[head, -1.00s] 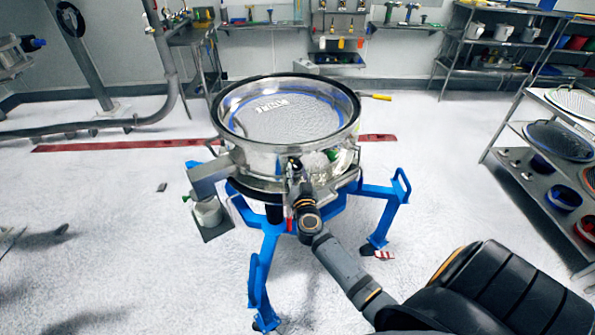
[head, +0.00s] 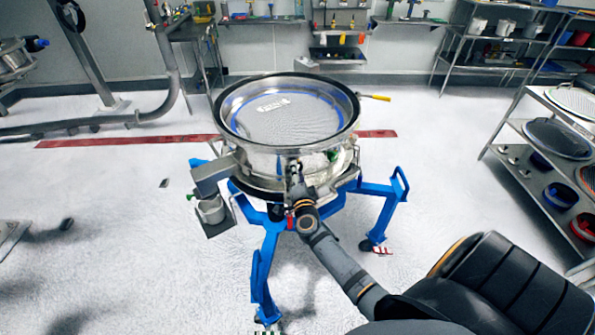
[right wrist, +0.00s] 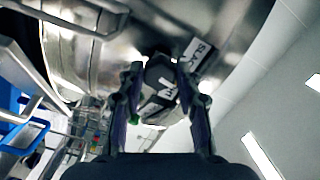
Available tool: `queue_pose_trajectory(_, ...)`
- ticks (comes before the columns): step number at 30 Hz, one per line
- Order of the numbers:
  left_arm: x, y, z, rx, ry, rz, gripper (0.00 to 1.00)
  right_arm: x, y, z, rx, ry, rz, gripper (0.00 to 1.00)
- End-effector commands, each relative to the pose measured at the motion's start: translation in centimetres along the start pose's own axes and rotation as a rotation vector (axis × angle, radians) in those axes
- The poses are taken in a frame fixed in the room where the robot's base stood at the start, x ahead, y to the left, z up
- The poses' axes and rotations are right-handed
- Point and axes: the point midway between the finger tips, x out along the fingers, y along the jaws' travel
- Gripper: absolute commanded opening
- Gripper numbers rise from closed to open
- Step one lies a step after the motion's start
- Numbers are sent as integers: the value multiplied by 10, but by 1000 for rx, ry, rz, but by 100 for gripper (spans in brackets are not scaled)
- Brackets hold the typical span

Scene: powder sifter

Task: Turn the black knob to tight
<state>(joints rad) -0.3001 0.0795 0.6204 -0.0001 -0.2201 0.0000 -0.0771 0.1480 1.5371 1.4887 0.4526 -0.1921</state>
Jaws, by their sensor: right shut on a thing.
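The powder sifter (head: 250,155) is a round steel drum with a mesh top on blue legs. The black knob (right wrist: 158,82) is on the sifter's side in the right wrist view, with pale markings on its face. A label reading "SLACK" (right wrist: 196,54) is beside it. My right gripper (right wrist: 162,85) has a finger on each side of the knob and is shut on it. In the head view, my right gripper (head: 296,172) is at the front of the drum and hides the knob. My left gripper is not in view.
Blue legs (head: 270,265) spread out below the drum. A grey outlet chute (head: 212,170) with a small container (head: 211,210) juts out at the left. A steel rack (head: 530,150) with sieves stands at the right. The floor in front is mostly clear.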

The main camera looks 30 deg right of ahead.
Motion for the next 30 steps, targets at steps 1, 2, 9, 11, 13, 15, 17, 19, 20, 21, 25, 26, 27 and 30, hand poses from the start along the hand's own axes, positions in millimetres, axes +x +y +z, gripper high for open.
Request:
queue_pose_trajectory(1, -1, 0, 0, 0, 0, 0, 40, 0, 0, 0, 43, 0, 2, 3)
queue_pose_trajectory(2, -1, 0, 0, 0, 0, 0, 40, 0, 0, 0, 71, 0, 2, 3)
queue_pose_trajectory(9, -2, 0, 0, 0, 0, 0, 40, 0, 0, 0, 288, 0, 2, 3)
queue_pose_trajectory(11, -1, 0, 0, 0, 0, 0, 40, 0, 0, 0, 337, 0, 2, 3)
queue_pose_trajectory(13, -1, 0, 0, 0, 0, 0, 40, 0, 0, 0, 390, 0, 2, 3)
queue_pose_trajectory(15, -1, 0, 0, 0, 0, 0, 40, 0, 0, 0, 437, 0, 2, 3)
queue_pose_trajectory(17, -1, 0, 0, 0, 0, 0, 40, 0, 0, 0, 473, 0, 2, 3)
queue_pose_trajectory(19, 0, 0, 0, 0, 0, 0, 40, 0, 0, 0, 510, 0, 2, 3)
queue_pose_trajectory(20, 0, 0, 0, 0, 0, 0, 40, 0, 0, 0, 524, 0, 2, 3)
queue_pose_trajectory(21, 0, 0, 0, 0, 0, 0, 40, 0, 0, 0, 540, 0, 2, 3)
queue_pose_trajectory(25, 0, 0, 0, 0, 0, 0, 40, 0, 0, 0, 583, 0, 2, 3)
queue_pose_trajectory(26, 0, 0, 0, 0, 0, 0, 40, 0, 0, 0, 590, 0, 3, 3)
queue_pose_trajectory(27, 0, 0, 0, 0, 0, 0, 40, 0, 0, 0, 598, 0, 3, 3)
queue_pose_trajectory(30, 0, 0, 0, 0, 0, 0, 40, 0, 0, 0, 612, 0, 3, 3)
